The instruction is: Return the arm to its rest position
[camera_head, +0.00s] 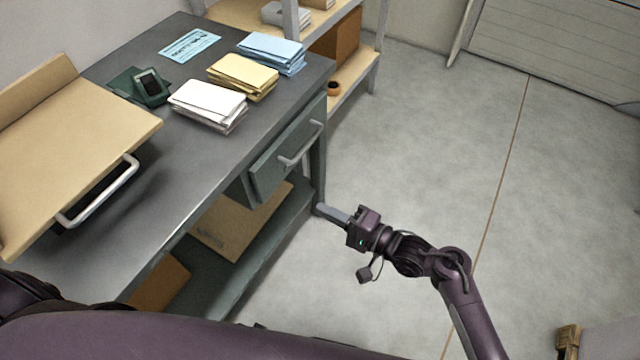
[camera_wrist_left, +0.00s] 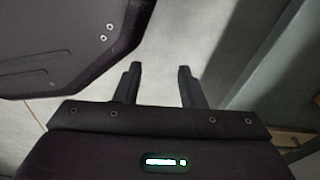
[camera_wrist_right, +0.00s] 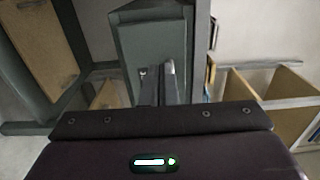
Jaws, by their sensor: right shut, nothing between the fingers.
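My right gripper (camera_head: 322,210) is in front of the workbench's right end, above the floor and below the drawer. Its fingers are together and empty, and it holds nothing. In the right wrist view the right gripper (camera_wrist_right: 157,72) points toward the grey-green bench. My left gripper (camera_wrist_left: 157,70) shows only in its own wrist view. Its fingers are apart with nothing between them, over grey floor. In the head view the left gripper is out of sight.
A drawer (camera_head: 289,150) with a handle faces the right arm. Open floor (camera_head: 440,130) lies to the right.

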